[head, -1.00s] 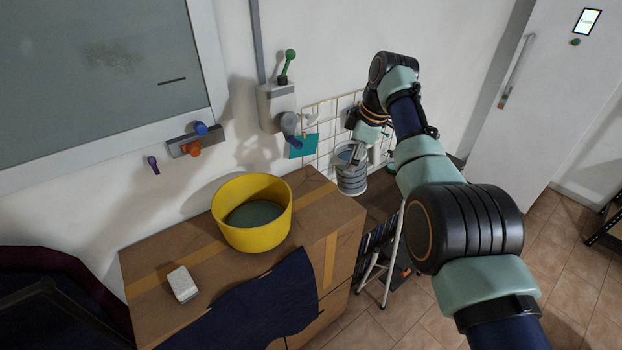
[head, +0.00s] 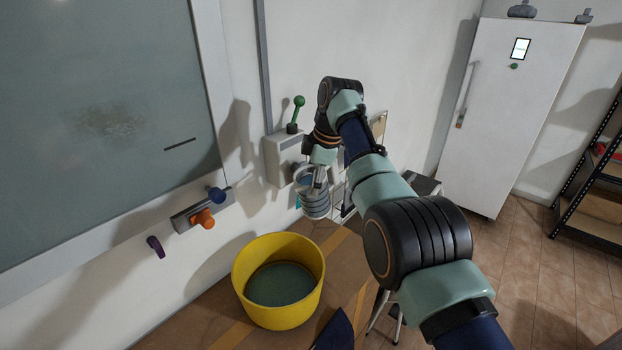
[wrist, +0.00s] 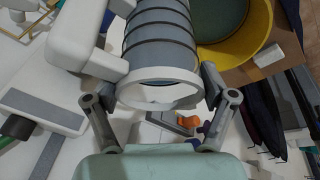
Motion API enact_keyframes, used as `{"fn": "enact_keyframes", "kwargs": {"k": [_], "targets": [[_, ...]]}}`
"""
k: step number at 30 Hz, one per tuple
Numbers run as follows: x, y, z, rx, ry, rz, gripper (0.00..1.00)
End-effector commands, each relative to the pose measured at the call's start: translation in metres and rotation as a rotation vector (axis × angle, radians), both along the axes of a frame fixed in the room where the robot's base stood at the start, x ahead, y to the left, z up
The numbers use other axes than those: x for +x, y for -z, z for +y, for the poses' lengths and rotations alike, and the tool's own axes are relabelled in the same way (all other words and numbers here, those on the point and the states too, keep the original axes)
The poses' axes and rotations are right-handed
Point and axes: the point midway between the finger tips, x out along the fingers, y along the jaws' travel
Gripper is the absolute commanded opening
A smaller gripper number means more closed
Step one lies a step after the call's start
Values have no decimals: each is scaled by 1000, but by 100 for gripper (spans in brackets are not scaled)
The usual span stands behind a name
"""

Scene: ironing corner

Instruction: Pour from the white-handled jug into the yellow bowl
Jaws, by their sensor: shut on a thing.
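The jug (head: 315,204) has a grey ribbed body, a white ring at one end and a white handle, which shows at left in the wrist view (wrist: 76,48). My gripper (head: 318,178) is shut on the jug, with a finger on each side of its white-ringed end in the wrist view. The jug is off the surface and looks roughly upright in the head view. The yellow bowl (head: 244,290) stands below and left of the jug, apart from it. Its floor looks grey-green; I cannot tell whether that is liquid. The jug's contents are hidden.
The bowl stands on a cardboard-brown surface (head: 205,322) with tape strips. A wall box with a green lever (head: 297,115) is close behind the jug. A wall rail with blue and orange knobs (head: 202,218) is left of it. A fridge (head: 512,110) stands far right.

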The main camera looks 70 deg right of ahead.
Motion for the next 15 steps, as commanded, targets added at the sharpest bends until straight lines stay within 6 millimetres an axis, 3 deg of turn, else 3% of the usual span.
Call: {"fn": "enact_keyframes", "kwargs": {"k": [15], "targets": [[3,52,5,-286,-2,156,34]]}}
